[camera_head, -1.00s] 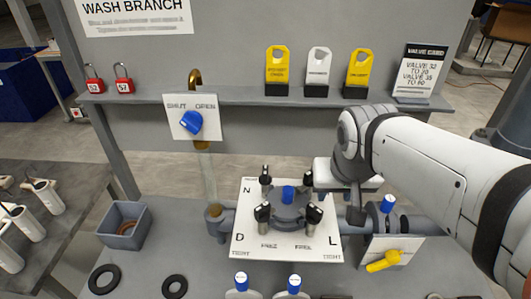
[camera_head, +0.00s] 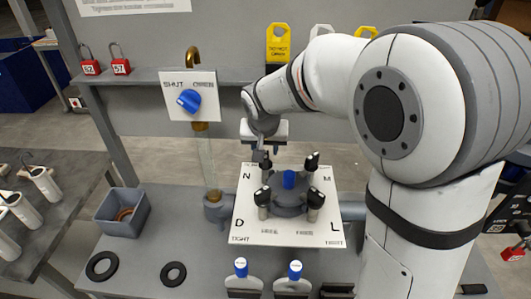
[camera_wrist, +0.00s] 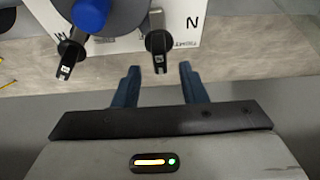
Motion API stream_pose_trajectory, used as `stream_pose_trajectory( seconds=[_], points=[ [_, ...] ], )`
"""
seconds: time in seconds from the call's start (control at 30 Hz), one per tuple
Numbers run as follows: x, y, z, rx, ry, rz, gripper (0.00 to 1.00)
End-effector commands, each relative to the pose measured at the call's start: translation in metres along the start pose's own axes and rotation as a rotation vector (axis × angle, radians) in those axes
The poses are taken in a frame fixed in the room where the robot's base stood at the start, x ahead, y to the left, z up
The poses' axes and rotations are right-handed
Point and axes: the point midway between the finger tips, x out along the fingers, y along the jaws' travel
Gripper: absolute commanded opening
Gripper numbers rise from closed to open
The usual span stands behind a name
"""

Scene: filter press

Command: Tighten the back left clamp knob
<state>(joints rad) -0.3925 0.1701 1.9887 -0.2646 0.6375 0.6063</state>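The round grey clamp plate (camera_head: 290,202) sits on a white board (camera_head: 245,228) marked N, M, D and L, with a blue cap (camera_head: 289,179) at its centre. The back left clamp knob (camera_head: 265,162), beside the N, has a black handle; in the wrist view this knob (camera_wrist: 158,42) points toward my gripper, near a small printed label. My gripper (camera_head: 262,148) is just above and behind it. In the wrist view my gripper (camera_wrist: 159,68) is open and empty, its two blue fingers apart, with the handle's end appearing between the fingertips. Contact cannot be told.
The back right (camera_head: 312,160), front left (camera_head: 263,196) and front right (camera_head: 315,198) knobs stand close by. A shelf (camera_head: 150,78) runs behind. A blue valve handle (camera_head: 188,100) is on the left, above a clear tube (camera_head: 207,165). Two blue-capped bottles (camera_head: 241,272) stand in front.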

Motion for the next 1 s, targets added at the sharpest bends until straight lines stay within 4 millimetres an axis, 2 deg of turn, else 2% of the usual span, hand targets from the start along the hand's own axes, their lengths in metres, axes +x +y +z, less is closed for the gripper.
stream_pose_trajectory(
  seconds=[0.1, 0.3, 0.67, 1.0],
  points=[
    [0.02, 0.001, 0.0, -0.002, -0.004, 0.002, 0.38],
    [0.043, 0.0, 0.0, -0.002, -0.002, 0.001, 0.38],
    [0.049, 0.0, 0.0, -0.002, 0.0, 0.0, 0.38],
    [0.048, 0.0, 0.0, -0.002, 0.0, 0.0, 0.1]
  ],
)
